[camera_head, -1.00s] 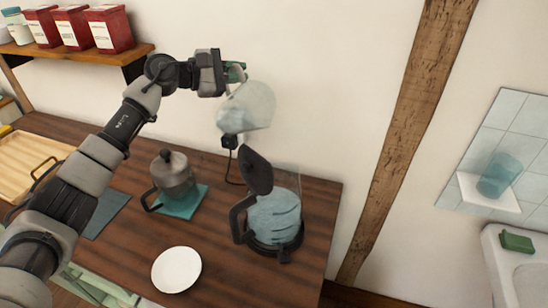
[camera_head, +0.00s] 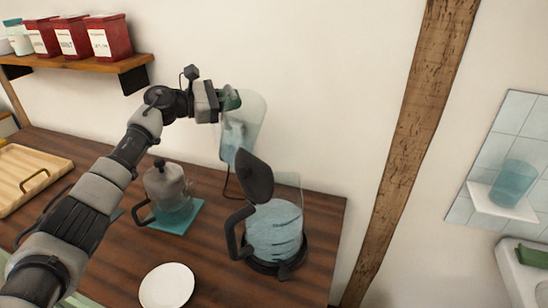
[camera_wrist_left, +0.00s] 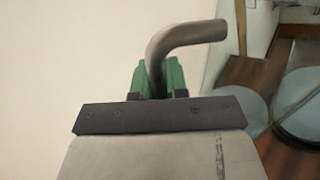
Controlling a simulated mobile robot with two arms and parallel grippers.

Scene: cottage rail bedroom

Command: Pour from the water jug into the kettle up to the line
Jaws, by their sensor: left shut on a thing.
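The clear water jug (camera_head: 246,115) hangs in the air above and behind the kettle, close to upright, with some water low in it. My left gripper (camera_head: 231,100) is shut on its handle; in the left wrist view the green finger pads (camera_wrist_left: 160,78) clasp the grey curved handle (camera_wrist_left: 192,36). The glass kettle (camera_head: 274,228) stands on its dark base on the wooden counter, its black lid (camera_head: 254,175) raised open. It holds bluish water with dark lines on the glass; which is the fill line I cannot tell. My right gripper is not in view.
A grey pot (camera_head: 166,183) on a teal mat (camera_head: 188,216) stands left of the kettle. A white plate (camera_head: 167,286) lies at the counter front. A wooden tray (camera_head: 32,178) is at left. A shelf (camera_head: 88,64) with red tins hangs above.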

